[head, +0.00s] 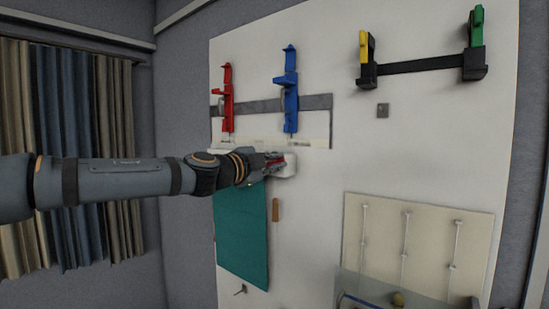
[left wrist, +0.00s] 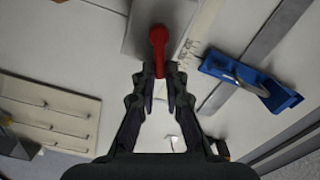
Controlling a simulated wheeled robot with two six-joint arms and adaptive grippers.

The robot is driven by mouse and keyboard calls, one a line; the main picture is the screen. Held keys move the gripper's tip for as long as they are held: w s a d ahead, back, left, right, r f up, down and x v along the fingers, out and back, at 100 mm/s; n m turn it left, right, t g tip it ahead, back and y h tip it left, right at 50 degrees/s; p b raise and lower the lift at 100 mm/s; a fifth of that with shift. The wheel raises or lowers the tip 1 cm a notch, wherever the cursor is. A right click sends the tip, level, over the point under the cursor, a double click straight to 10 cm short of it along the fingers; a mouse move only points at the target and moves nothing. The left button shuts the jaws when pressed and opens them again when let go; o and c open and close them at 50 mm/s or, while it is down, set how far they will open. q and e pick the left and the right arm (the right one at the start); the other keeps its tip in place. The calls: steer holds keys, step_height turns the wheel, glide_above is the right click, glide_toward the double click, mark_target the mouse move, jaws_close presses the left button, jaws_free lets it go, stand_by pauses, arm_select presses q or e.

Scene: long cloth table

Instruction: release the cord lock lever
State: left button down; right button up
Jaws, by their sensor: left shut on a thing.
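The red cord lock lever (left wrist: 158,42) shows in the left wrist view, with a rounded end and a narrow arm reaching down between my fingers. It sits at a pale block, which shows in the head view as a white body (head: 289,166) on the board. My left gripper (left wrist: 159,75) is shut on the lever near its lower end. In the head view the same gripper (head: 268,164) reaches in from the left, and it hides most of the lever. My right gripper is not in view.
Red (head: 228,98) and blue (head: 290,92) clamps hang above on a grey strip. Teal cloth (head: 242,238) hangs below the gripper, beside a brown piece (head: 276,210). Yellow (head: 363,48) and green (head: 477,28) holders are upper right. A cream rod panel (head: 385,235) is lower right.

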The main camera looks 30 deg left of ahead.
arm_select(q)
steer(key=shift+f+m, duration=0.2)
steer(key=shift+m, duration=0.2)
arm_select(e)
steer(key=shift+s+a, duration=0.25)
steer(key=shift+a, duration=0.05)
arm_select(q)
steer(key=c, duration=1.4)
jaws_free()
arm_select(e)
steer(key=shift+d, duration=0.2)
